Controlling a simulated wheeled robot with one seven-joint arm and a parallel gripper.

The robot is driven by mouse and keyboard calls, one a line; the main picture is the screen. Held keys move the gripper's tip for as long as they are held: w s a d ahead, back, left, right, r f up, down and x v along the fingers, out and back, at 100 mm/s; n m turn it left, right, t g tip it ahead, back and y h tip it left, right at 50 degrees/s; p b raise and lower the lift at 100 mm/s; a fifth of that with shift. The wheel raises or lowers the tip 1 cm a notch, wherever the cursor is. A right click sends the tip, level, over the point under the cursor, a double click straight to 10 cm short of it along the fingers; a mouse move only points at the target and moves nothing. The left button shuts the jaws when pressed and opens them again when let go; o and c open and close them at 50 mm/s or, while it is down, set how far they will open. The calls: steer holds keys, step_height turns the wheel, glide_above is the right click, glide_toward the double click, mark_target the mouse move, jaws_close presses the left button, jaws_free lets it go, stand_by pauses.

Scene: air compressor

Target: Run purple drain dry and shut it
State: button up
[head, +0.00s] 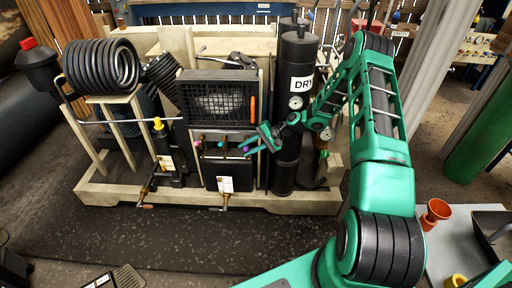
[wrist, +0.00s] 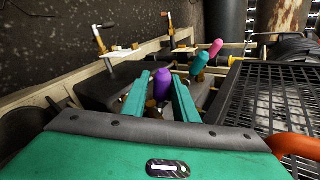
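The purple drain handle (wrist: 161,84) stands between the two green fingers of my gripper (wrist: 161,76) in the wrist view. A narrow gap shows on each side of it, so the fingers look open around it, not closed on it. In the head view my gripper (head: 246,149) is at the front of the compressor, right of the teal handle (head: 221,144). A bit of purple shows at its fingertips there. The teal handle (wrist: 199,64) and the pink handle (wrist: 216,48) stand beyond the purple one in the wrist view. The purple drain's outlet is hidden, and I cannot see any water.
A black mesh grille (wrist: 270,105) is close on the right of my gripper, with an orange handle (wrist: 294,146) near it. Brass valves with T-handles (wrist: 100,40) stick out low at the front. A black DRY tank (head: 297,120) stands behind the gripper. The front floor mat (head: 200,235) is mostly clear.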

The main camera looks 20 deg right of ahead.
steer(key=v, duration=0.7)
steer(key=shift+r, duration=0.15)
steer(key=shift+d, duration=0.1)
steer(key=shift+c, duration=0.2)
